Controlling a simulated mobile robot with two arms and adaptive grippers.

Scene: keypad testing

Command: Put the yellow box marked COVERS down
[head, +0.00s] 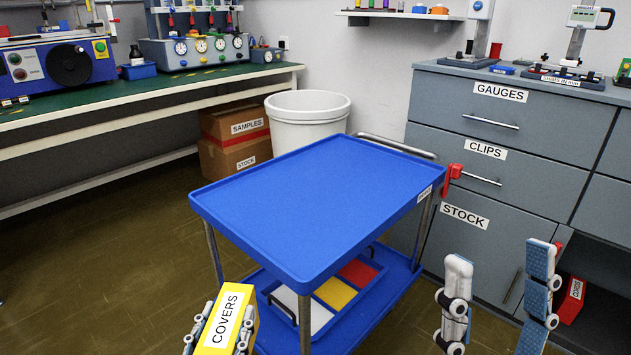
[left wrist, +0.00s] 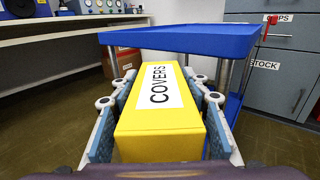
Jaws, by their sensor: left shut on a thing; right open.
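The yellow box marked COVERS (head: 228,318) is at the bottom of the head view, left of the cart's lower shelf. My left gripper (head: 219,333) is shut on it, one finger on each side. In the left wrist view the box (left wrist: 162,130) fills the space between the fingers of my left gripper (left wrist: 160,100), with its label facing up. The box is in front of the blue cart, below its top in the head view. My right gripper (head: 497,296) is open and empty at the lower right, in front of the grey drawers.
The blue cart top (head: 315,205) is bare, with a raised rim. Its lower shelf holds a tray with white, yellow and red sections (head: 335,293). A white bin (head: 307,117), cardboard boxes (head: 235,138), a green bench (head: 130,88) and grey drawers (head: 500,150) stand behind.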

